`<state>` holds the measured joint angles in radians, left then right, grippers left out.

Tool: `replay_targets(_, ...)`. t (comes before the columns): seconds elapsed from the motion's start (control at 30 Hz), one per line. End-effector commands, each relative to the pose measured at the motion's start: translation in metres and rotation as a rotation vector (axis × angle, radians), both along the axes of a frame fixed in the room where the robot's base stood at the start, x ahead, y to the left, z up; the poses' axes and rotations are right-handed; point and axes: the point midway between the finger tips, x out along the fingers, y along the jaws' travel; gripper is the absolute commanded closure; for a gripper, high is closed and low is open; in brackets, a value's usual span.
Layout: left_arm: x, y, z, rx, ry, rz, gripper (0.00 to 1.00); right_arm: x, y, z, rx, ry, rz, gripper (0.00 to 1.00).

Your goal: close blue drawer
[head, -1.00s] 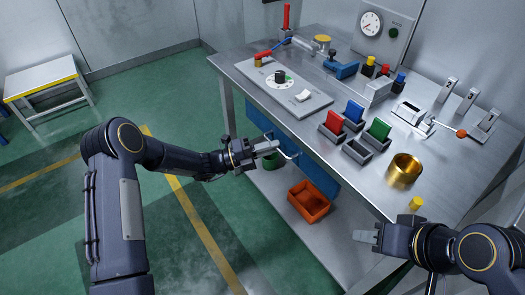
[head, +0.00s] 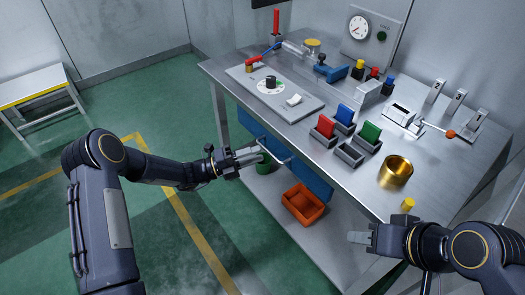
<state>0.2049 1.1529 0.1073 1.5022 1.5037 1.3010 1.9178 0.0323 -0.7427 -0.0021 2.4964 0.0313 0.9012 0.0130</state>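The blue drawer (head: 313,181) is under the front edge of the metal table, its long blue front facing the floor side. A thin metal handle (head: 288,160) stands out from that front. How far the drawer is out is hard to tell, since the tabletop covers its inside. My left gripper (head: 262,153) is in front of the drawer at the handle, pointing right toward the front. Its two fingers look apart, with nothing seen between them; contact with the handle is unclear. My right gripper (head: 352,237) is off to the right near the table's front corner, with its finger gap not visible.
An orange bin (head: 304,204) and a green container (head: 263,168) stand on the lower shelf below the drawer. The tabletop carries coloured blocks, a brass cup (head: 396,170), a yellow cylinder (head: 408,204) and a dial plate (head: 275,92).

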Motion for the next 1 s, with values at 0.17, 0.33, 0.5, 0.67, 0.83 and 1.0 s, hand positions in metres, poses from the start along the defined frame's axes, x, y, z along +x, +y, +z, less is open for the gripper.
replay_targets(0.17,-0.006,0.028,-0.004,0.000,0.000,0.003,0.68,0.000,0.000,0.006,0.000,0.000,0.000,0.62)
replay_targets(0.33,-0.009,0.039,-0.007,0.000,0.000,0.001,0.68,0.000,0.000,0.007,0.000,0.000,0.000,0.62)
replay_targets(0.5,-0.009,0.040,-0.007,0.000,0.000,-0.001,0.68,0.000,0.000,0.006,0.000,0.000,0.000,0.62)
replay_targets(0.67,-0.009,0.040,-0.007,0.000,0.000,-0.001,0.68,0.000,0.000,0.007,0.000,0.000,0.000,0.62)
replay_targets(0.83,-0.009,0.040,-0.007,0.002,-0.002,-0.001,0.68,0.000,0.000,0.007,0.000,0.000,0.000,0.62)
replay_targets(1.0,-0.020,0.044,0.019,0.087,-0.147,-0.032,0.68,0.000,0.000,0.007,0.000,0.000,0.000,0.62)
